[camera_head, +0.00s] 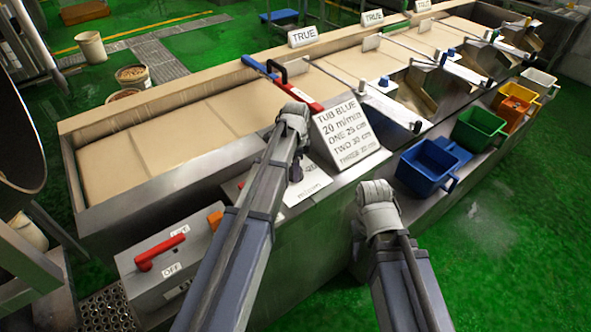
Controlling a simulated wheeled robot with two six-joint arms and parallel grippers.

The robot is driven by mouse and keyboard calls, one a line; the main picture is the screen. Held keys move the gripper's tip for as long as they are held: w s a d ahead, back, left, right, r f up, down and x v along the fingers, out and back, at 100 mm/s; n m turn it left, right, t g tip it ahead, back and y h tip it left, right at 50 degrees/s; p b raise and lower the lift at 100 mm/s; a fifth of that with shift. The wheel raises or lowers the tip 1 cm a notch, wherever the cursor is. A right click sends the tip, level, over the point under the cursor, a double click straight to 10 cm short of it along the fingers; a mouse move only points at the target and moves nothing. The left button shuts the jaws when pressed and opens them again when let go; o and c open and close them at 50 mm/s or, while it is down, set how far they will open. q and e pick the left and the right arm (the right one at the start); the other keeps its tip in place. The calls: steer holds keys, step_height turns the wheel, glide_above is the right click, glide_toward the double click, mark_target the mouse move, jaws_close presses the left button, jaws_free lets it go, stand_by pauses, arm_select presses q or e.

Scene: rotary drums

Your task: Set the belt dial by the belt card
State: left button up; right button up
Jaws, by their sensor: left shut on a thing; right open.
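The belt card (346,131) is a white sloped sign on the steel ledge. It reads "TUB BLUE, 20 m/min, ONE 25 cm, TWO 30 cm" and a "THREE" line too small to read surely. The belt dial's white plate (309,184), marked m/min, lies in front of it. My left gripper (296,167) is over this plate, shut on what looks like the dial's dark knob. My arm hides most of the dial, so its setting cannot be read. My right gripper (378,192) is open and empty, in front of the ledge, right of the plate.
A switch box (170,265) with a red lever and an OFF label stands at lower left. The beige belt (150,150) runs behind, with a blue-and-red bar (283,84) across it.

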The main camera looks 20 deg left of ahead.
arm_select(q)
steer(key=shift+m, duration=1.2)
steer(key=o, duration=1.4)
steer(key=shift+c, duration=0.2)
steer(key=shift+r, duration=0.15)
step_height(320, 180, up, 8)
steer(key=p, duration=0.8)
steer(key=shift+f, duration=0.2)
steer(key=shift+f, duration=0.1)
